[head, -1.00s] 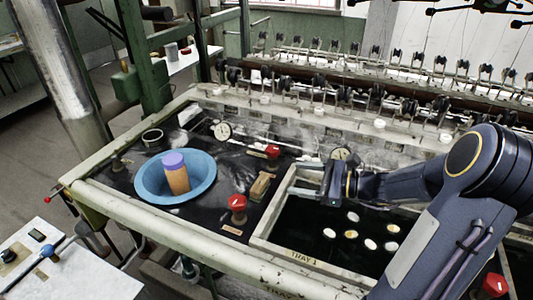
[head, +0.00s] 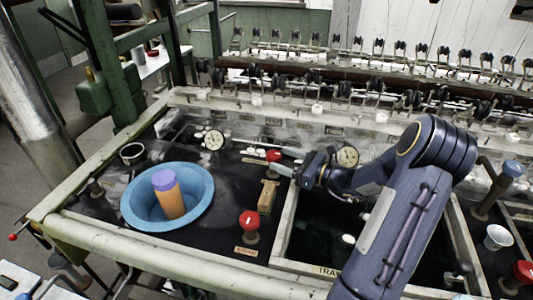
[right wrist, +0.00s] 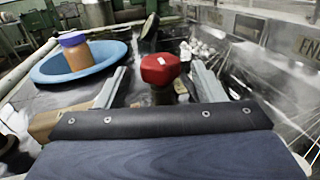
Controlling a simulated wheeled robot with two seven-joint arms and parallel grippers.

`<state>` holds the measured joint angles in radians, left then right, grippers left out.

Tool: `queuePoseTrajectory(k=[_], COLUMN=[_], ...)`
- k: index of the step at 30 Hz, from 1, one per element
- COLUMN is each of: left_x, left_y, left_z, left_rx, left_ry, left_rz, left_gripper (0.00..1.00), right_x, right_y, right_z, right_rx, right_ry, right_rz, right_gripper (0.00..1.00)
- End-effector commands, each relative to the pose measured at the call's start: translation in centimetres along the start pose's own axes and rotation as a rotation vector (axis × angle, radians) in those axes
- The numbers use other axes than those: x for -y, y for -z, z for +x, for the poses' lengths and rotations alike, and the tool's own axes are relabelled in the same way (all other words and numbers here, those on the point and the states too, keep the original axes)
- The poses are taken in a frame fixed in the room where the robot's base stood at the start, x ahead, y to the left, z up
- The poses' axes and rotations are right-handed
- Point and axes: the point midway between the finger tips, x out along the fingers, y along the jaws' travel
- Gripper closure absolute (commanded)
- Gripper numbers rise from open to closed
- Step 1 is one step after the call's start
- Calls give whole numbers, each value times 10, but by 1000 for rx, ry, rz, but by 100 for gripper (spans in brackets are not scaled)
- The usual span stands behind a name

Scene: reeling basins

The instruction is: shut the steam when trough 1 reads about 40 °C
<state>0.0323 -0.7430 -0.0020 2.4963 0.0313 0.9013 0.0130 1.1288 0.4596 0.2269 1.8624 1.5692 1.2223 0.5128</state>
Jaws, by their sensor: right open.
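A red knob (head: 273,155) stands at the back of the dark basin top. My right gripper (head: 284,167) is open just right of it. In the right wrist view the red knob (right wrist: 160,68) shows between the two open fingers (right wrist: 158,80), and I cannot tell whether they touch it. Another red knob (head: 249,219) stands nearer the front, with a small label (head: 246,252) too small to read surely. A round dial (head: 347,156) sits behind my right wrist and another dial (head: 213,140) is farther left; their readings are too small to read. My left gripper is out of view.
A blue bowl (head: 133,213) holds an orange jar (head: 169,198) with a purple lid. A wooden block (head: 268,196) lies between the two red knobs. The tray (head: 283,237), with pale cocoons, is partly hidden by my right arm. A white cup (head: 498,237) stands at right.

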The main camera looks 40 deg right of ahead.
Motion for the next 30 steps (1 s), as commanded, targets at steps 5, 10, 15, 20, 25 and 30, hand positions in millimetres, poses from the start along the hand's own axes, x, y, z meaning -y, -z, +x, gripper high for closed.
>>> queuePoseTrajectory(k=[5,10,15,20,25,30], left_x=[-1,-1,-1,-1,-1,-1], left_y=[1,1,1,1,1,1], left_z=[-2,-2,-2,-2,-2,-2], left_rx=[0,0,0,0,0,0], left_ry=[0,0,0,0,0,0], left_rz=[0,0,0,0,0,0], left_gripper=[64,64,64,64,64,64], right_x=[-1,-1,0,0,0,0], right_y=[0,0,0,0,0,0], right_z=[31,48,53,53,52,52], right_rx=[1,1,-1,-1,-1,-1], right_ry=[-4,-3,0,0,-1,-1], right_rz=[0,-1,0,-1,-1,-1], right_gripper=[38,38,38,38,59,81])
